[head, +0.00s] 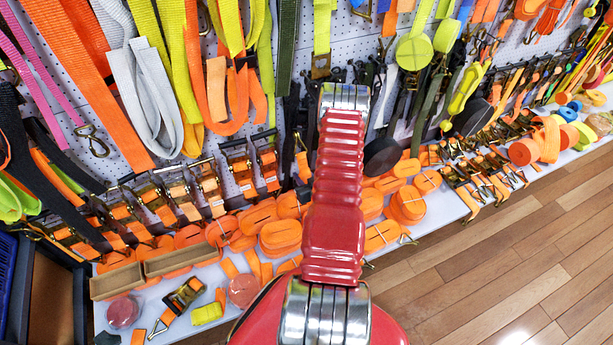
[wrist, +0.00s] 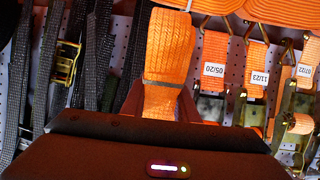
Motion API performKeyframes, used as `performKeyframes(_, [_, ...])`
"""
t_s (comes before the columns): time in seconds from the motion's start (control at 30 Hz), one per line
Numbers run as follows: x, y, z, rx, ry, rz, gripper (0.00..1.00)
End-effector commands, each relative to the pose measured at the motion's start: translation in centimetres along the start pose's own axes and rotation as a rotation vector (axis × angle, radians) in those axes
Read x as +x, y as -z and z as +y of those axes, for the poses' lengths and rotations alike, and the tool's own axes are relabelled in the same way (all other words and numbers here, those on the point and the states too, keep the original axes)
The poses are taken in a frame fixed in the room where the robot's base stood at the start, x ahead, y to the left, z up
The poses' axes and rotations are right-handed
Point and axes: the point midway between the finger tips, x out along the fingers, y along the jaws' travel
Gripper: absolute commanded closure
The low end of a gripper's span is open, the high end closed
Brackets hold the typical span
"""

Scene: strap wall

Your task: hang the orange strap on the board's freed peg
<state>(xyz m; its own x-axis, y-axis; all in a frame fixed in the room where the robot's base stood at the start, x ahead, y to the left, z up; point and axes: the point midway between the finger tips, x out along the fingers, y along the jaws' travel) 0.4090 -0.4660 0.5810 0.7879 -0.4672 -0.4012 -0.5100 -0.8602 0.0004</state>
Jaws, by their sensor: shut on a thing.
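In the wrist view, an orange strap (wrist: 168,45) stands up from between the dark jaws of my gripper (wrist: 160,92). The jaws are shut on its narrower lower part, and the wider woven part rises toward the top edge. The white perforated board (head: 350,45) shows behind hanging straps in the head view. I cannot pick out a bare peg in either view. In the head view, my red arm covers the middle, and the gripper and the held strap are hidden or cannot be told apart.
Dark webbing straps (wrist: 97,60) hang left of the gripper, with a brass buckle (wrist: 66,62). Tagged orange straps (wrist: 214,68) hang close on the right. Below the board, a white shelf (head: 440,212) holds coiled orange straps (head: 280,236). The wooden floor (head: 500,260) at right is clear.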

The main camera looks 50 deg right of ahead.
Motion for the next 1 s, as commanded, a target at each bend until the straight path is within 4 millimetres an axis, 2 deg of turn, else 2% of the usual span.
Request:
performKeyframes(0.37, [1.2, -0.5, 0.0, -0.001, 0.001, 0.001, 1.0])
performKeyframes(1.0, [1.3, -0.5, 0.0, 0.0, 0.0, 0.001, 1.0])
